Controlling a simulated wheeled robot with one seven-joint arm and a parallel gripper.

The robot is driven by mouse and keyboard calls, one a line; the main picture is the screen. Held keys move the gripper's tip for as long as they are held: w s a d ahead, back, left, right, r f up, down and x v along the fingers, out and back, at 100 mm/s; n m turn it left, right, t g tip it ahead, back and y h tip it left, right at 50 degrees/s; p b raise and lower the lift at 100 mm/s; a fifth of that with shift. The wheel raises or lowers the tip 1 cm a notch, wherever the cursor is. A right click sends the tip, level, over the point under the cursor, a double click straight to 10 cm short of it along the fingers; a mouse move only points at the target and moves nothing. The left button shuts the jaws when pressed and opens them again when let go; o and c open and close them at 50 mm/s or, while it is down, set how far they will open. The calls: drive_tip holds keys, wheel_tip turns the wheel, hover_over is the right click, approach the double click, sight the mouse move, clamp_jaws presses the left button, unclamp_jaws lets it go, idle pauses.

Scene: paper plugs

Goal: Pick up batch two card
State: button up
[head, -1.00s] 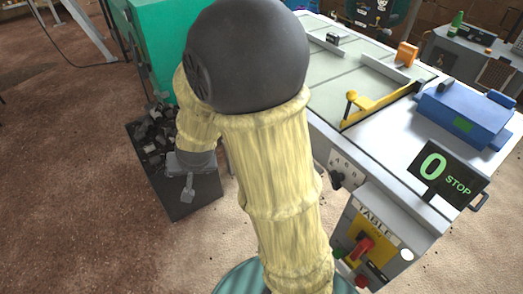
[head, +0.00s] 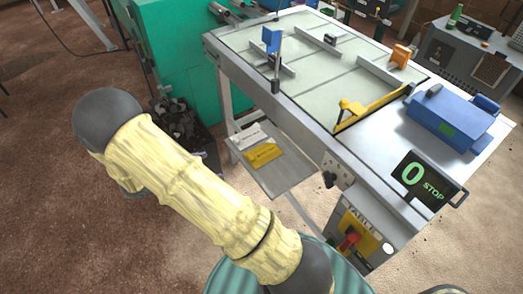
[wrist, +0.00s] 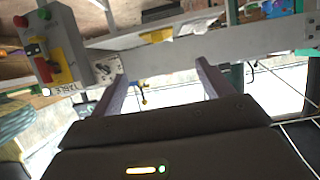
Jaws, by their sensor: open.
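No card has a readable label, so I cannot tell which is the batch two card. A white card-like piece (head: 250,137) and a yellow card-like piece (head: 264,154) lie side by side on the grey shelf (head: 287,182) below the table's left side. In the head view my arm reaches left and hides the gripper, left of the shelf.
The grey-topped table (head: 300,50) carries dividers, a yellow-handled bar (head: 372,108), an orange block (head: 400,55) and a blue machine (head: 450,118). A control box (head: 352,238) hangs on its near end. A green cabinet (head: 180,60) and a tray of dark scraps (head: 180,120) stand left.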

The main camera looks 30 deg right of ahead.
sight(250, 157)
drive_tip(key=shift+s, duration=0.2)
drive_tip(key=p+x, duration=0.1)
drive_tip(key=x, duration=1.1)
drive_tip(key=shift+s+d, duration=0.1)
drive_tip(key=shift+d, duration=0.05)
drive_tip(key=shift+p+x, duration=0.4)
drive_tip(key=shift+x, duration=2.15)
drive_tip(key=shift+d+r, duration=0.1)
drive_tip(key=c, duration=0.7)
